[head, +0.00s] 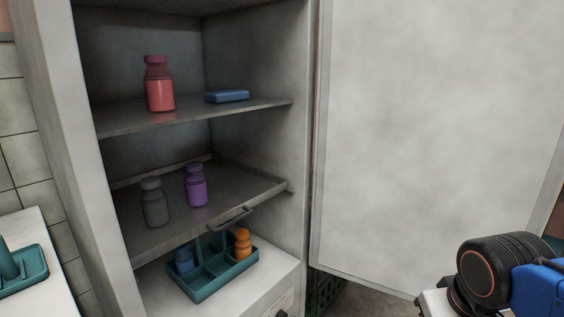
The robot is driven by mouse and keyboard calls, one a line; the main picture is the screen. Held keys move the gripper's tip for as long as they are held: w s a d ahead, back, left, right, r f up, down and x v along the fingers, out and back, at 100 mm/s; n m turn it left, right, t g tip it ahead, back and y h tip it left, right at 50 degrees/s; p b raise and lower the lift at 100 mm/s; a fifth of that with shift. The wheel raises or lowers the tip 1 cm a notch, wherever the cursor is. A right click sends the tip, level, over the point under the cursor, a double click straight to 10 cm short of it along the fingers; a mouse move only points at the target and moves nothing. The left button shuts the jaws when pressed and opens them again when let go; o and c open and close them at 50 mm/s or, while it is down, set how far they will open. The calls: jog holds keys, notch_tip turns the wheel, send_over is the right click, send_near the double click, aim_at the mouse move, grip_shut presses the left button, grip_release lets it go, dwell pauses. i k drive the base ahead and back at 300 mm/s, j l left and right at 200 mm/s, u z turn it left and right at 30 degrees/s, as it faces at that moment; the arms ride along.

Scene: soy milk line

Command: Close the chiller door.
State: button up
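The chiller (55,130) stands at the left and middle of the head view, with its inside exposed. Its door (430,130) is swung wide open to the right, a pale grey panel hinged at the cabinet's right side. The door's handle is not visible. My arm shows at the lower right, in front of the door's lower right part. My gripper is outside the picture, so its fingers and any contact with the door cannot be seen.
A red bottle (160,85) and a blue block (227,96) sit on the upper shelf. Grey (154,203) and purple (196,186) bottles stand on the lower shelf. A teal divided caddy (215,284) below holds blue and orange bottles. A white counter (40,285) is at left.

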aim_at(439, 126)
jog(key=i+l+u, duration=0.1)
jog(key=l+u, duration=0.25)
jog(key=l, duration=0.2)
jog(key=l+u, duration=0.3)
jog(key=l, duration=0.3)
jog(key=l+u, duration=0.35)
jog(key=l, duration=0.25)
jog(key=l+u, duration=0.35)
jog(key=l, duration=0.2)
jog(key=k+l+u, duration=0.3)
jog(key=l, duration=0.25)
jog(key=k+l+u, duration=0.15)
jog(key=l+u, duration=0.2)
jog(key=l, duration=0.15)
jog(key=k+l+u, duration=0.65)
jog(key=l, duration=0.2)
jog(key=l+z, duration=0.25)
jog(key=l, duration=0.6)
jog(key=i+l, duration=0.15)
jog(key=i, duration=0.25)
jog(key=i+l, duration=0.15)
jog(key=i, duration=0.25)
jog(key=i+l+u, duration=0.15)
jog(key=l+u, duration=1.1)
jog(key=l, duration=0.2)
